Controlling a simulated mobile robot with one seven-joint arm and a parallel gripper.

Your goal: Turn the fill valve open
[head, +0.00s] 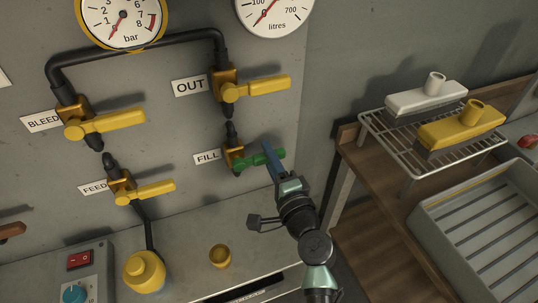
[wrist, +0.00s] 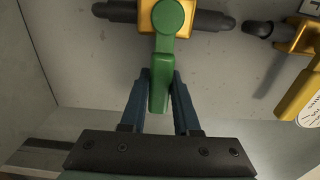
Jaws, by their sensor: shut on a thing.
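The fill valve (head: 234,157) is on the grey panel, right of the FILL label (head: 208,156). Its green handle (head: 250,160) points right, across the vertical pipe. In the wrist view the green handle (wrist: 160,75) extends down from the brass body, at a right angle to the dark pipe (wrist: 205,20). My gripper (head: 270,156) has its blue fingers shut on the outer end of the handle. In the wrist view the fingers (wrist: 161,92) lie on either side of it. The far finger is partly hidden in the head view.
Yellow OUT (head: 260,88), BLEED (head: 115,122) and FEED (head: 150,193) valve handles are on the same panel. At right, a wire rack (head: 375,130) holds two brushes.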

